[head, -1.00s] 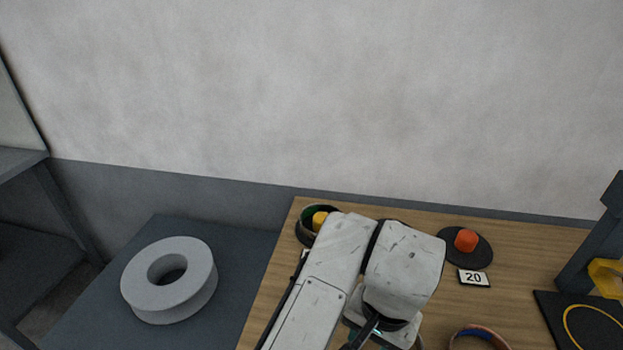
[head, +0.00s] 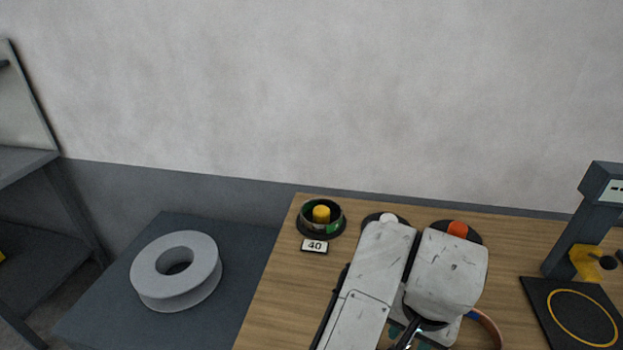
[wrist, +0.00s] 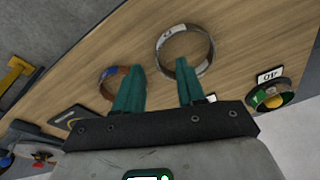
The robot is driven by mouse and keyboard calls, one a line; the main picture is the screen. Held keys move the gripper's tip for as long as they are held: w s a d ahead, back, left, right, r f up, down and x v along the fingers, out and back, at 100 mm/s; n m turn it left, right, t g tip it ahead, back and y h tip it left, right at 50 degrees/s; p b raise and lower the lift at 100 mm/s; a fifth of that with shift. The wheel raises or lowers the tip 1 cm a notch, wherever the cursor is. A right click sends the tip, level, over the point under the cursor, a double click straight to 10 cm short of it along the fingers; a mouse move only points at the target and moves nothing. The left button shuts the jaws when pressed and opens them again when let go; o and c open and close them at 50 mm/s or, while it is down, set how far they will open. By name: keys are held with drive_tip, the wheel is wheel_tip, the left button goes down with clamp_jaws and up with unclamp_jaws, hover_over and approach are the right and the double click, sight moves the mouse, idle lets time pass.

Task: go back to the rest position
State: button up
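My gripper (wrist: 158,82) shows in the wrist view with its two teal fingers apart and nothing between them. It hangs above the wooden table (wrist: 235,45). A pale metal ring (wrist: 207,46) lies on the table beyond the fingertips. A copper ring with a blue patch (wrist: 106,78) lies partly behind the left finger.
An orange peg (head: 457,229) and white peg (head: 389,217) are partly behind my arm. A press-like stand (head: 590,225) is right; a grey spool (head: 150,275) lies left.

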drive_tip(key=s+d+f+n+t+h, duration=0.1)
drive_tip(key=s+d+f+h, duration=0.1)
drive_tip(key=d, duration=0.7)
drive_tip(key=s+d+f+n+t+h, duration=0.1)
drive_tip(key=d+f+n+h, duration=0.1)
drive_tip(key=d, duration=0.7)
drive_tip(key=s+a+f+n+g+y, duration=0.1)
drive_tip(key=s+a+f+y, duration=0.1)
drive_tip(key=s+f, duration=0.5)
drive_tip(key=s+a+f+n+g+y, duration=0.2)
drive_tip(key=s+a+f, duration=0.2)
drive_tip(key=s, duration=0.9)
wheel_tip(320, 180, down, 3)
drive_tip(key=shift+s+a+r, duration=0.1)
drive_tip(key=shift+s+a, duration=0.1)
drive_tip(key=shift+a, duration=0.1)
